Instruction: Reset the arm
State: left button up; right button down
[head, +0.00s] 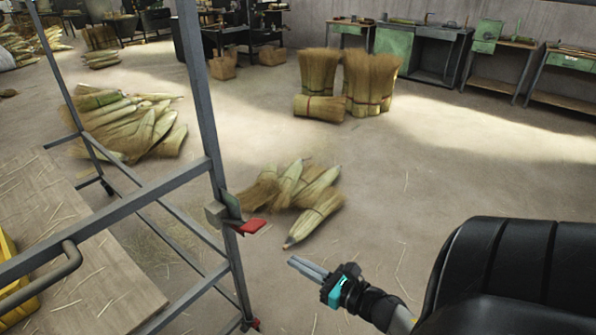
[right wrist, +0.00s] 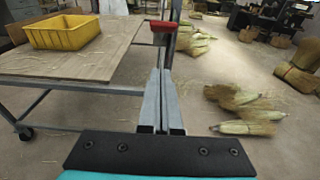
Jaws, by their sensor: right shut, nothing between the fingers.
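My right gripper (head: 308,269) is in the lower middle of the head view, its fingers together and empty, pointing left toward the metal frame. It also shows in the right wrist view (right wrist: 160,100), with the two fingers side by side. A red-handled part (head: 250,226) sits on the metal frame (head: 228,235) just above and left of the fingertips in the picture. The red part also shows in the right wrist view (right wrist: 163,27), beyond the fingertips. My left gripper is in neither view.
A wheeled table (right wrist: 75,55) carries a yellow bin (right wrist: 62,32). Loose brooms (head: 300,195) lie on the floor beyond my gripper. More brooms (head: 120,125) are piled at left, and bundles (head: 350,80) stand farther back.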

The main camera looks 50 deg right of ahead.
dwell(0.3)
jog(key=s+a+f+m+g+h, duration=0.1)
jog(key=s+a+f+m+g, duration=0.15)
jog(key=f+m, duration=0.5)
jog(key=s+a+f+m+g+h, duration=0.1)
jog(key=s+a+f+m+g, duration=0.15)
jog(key=f+m, duration=0.45)
jog(key=s+a+f+m+g, duration=0.2)
jog(key=s+f+m, duration=0.3)
jog(key=f, duration=0.4)
jog(key=s+a+f+m+g, duration=0.4)
jog(key=s+f+m, duration=0.2)
jog(key=s, duration=0.4)
jog(key=s+a+f+m+g, duration=0.4)
jog(key=s+a+f+m, duration=0.1)
jog(key=s+m, duration=0.4)
jog(key=shift+s+f+g+y, duration=0.3)
jog(key=shift+s+f, duration=0.05)
jog(key=shift+f, duration=0.2)
